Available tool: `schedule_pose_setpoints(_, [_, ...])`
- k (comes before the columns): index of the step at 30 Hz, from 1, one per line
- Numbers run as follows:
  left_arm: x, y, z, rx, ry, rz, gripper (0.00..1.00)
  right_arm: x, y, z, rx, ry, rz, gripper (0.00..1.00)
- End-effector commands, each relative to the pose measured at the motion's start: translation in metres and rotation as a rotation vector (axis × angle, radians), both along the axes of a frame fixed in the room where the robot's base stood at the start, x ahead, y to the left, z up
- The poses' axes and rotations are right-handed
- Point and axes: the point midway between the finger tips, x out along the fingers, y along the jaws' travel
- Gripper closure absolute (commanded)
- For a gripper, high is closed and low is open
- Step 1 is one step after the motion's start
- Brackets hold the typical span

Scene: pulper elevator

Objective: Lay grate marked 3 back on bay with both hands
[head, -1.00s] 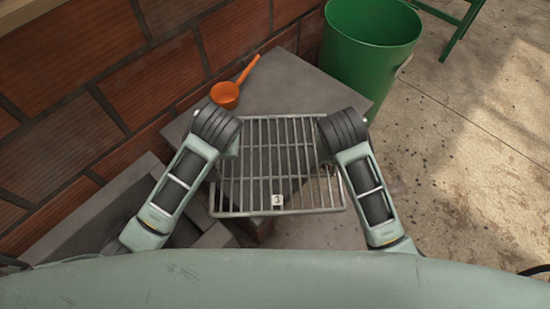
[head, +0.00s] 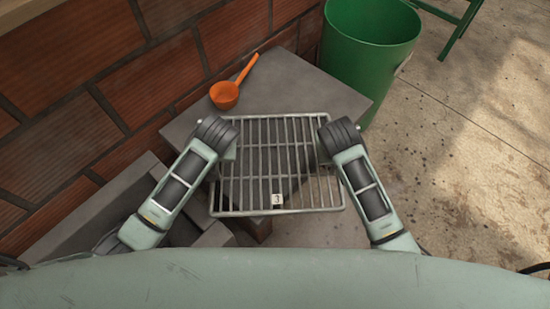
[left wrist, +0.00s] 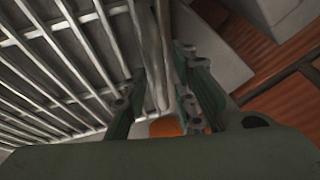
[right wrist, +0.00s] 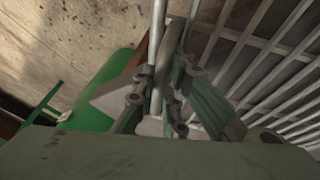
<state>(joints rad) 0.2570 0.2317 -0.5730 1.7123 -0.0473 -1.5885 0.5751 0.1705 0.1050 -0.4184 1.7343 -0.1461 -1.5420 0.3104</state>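The grate marked 3 (head: 275,212) is a metal rack of parallel bars. Its small white tag with a 3 (head: 277,200) is on the near edge. The grate lies roughly level in front of me, its far part over a grey slab and its near part over the floor. My left gripper (left wrist: 160,75) is shut on its left side rail, and my right gripper (right wrist: 165,75) is shut on its right side rail. In the head view my wrists hide both fingertips. I cannot tell which grey block is the bay.
An orange ladle (head: 226,94) lies on the grey slab (head: 290,80) behind the grate. A green bin (head: 368,45) stands at the back right. A brick wall (head: 70,90) runs along the left, with a grey trough (head: 75,220) below it. The floor at right is open.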

Motion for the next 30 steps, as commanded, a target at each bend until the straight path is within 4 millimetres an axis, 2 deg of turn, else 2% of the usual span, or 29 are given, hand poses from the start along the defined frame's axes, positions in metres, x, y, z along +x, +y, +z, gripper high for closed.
schedule_pose_setpoints(1, [0.0, 0.0001, 0.0001, 0.0, 0.0, 0.0, 0.82, 0.0001, -0.0004, 0.0004, -0.001, 0.0, -0.001, 0.99])
schedule_pose_setpoints(7, [-0.0001, 0.0, 0.0002, 0.0, 0.0, 0.0, 1.0, 0.0002, -0.0005, 0.0005, 0.0, -0.001, -0.001, 1.0])
schedule_pose_setpoints(30, [0.0016, -0.0015, 0.0052, -0.002, -0.006, -0.004, 1.0, 0.0029, -0.0003, 0.0062, 0.001, -0.011, -0.003, 1.0])
